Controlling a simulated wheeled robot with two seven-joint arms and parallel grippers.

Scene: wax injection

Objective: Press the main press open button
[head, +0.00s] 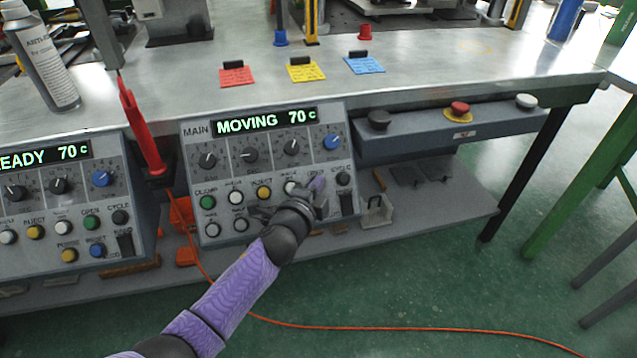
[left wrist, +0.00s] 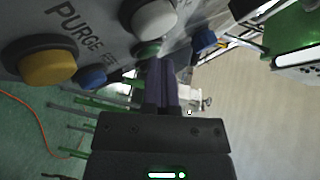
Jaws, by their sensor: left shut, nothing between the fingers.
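My right gripper is not in view.
Another control box (head: 60,190) reading "READY 70 c" stands at the left. A red tool (head: 140,130) is between the boxes. A grey box with a red emergency button (head: 459,107) is at the right. An orange cable (head: 400,328) crosses the floor.

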